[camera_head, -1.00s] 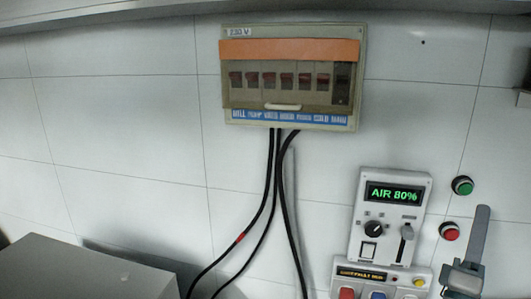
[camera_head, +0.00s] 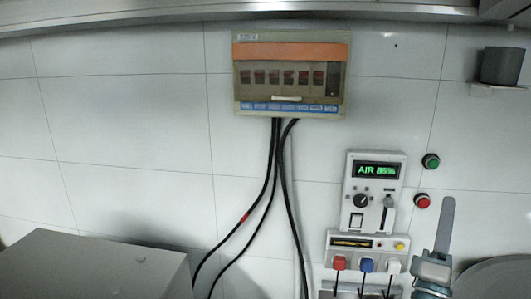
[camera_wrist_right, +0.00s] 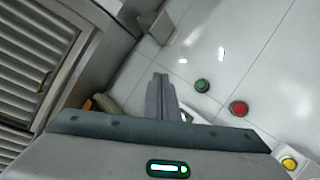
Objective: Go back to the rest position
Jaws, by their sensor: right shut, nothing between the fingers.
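My right gripper (camera_head: 446,226) stands in the lower right of the head view, its fingers together and pointing up, with nothing between them. It is to the right of the control panel (camera_head: 375,195) and below the red button (camera_head: 422,201), apart from both in the picture. In the right wrist view the shut fingers (camera_wrist_right: 160,97) point towards the wall, left of the green button (camera_wrist_right: 202,85) and the red button (camera_wrist_right: 239,107). My left gripper is not in view.
A breaker box (camera_head: 290,75) hangs on the tiled wall, with black cables below. The panel display reads about "AIR 85%". A socket unit (camera_head: 345,242) sits beneath it. A grey box (camera_head: 95,270) is at lower left, a dark cup (camera_head: 502,65) on a shelf at upper right.

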